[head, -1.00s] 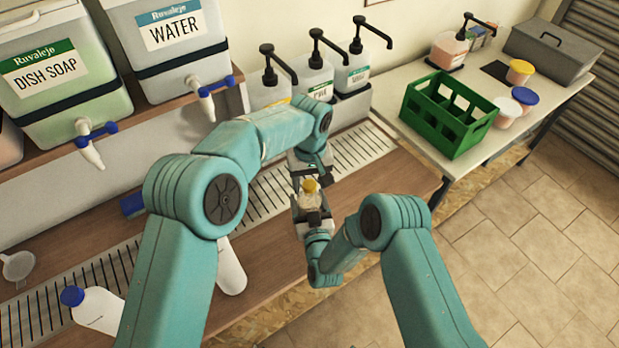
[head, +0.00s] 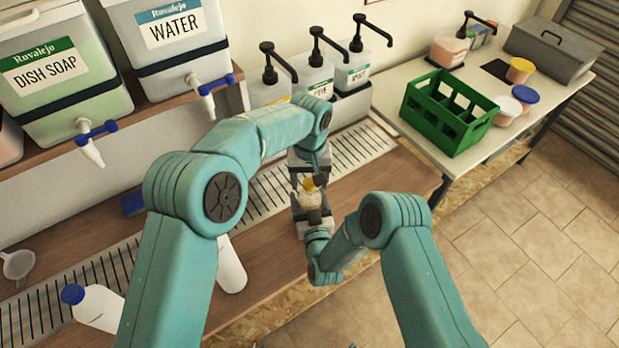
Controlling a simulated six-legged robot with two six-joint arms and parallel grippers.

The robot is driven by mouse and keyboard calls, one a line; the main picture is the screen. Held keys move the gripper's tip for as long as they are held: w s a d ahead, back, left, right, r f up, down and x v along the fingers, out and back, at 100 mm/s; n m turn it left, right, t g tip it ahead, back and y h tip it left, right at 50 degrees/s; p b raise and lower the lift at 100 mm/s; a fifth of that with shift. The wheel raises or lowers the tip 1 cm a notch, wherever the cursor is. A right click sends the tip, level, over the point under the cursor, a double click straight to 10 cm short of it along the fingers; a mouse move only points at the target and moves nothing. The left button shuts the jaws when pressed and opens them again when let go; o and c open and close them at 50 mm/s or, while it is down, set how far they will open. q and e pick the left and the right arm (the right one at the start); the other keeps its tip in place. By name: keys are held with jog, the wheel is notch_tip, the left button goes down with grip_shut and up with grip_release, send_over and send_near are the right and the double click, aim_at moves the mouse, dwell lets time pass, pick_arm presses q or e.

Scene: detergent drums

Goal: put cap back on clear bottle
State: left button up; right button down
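The clear bottle (head: 311,201) is small in the head view, in the middle, between my two grippers. My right gripper (head: 309,213) is around its body from the near side and appears shut on it. The yellow cap (head: 309,185) is at the bottle's top. My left gripper (head: 312,177) is at the cap from the far side, and a dark finger covers part of the cap's right side. Whether its fingers are closed on the cap is too small to tell. The gap or contact between cap and bottle neck is hidden.
A drip grate (head: 362,148) runs along the wooden counter. Pump bottles (head: 314,82) stand behind my grippers. A green crate (head: 447,118) is on the right table.

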jog(key=shift+f, duration=0.15)
pick_arm(q)
notch_tip(320, 180, up, 12)
dwell(0.3)
pick_arm(e)
grip_release()
pick_arm(q)
jog(key=shift+f, duration=0.1)
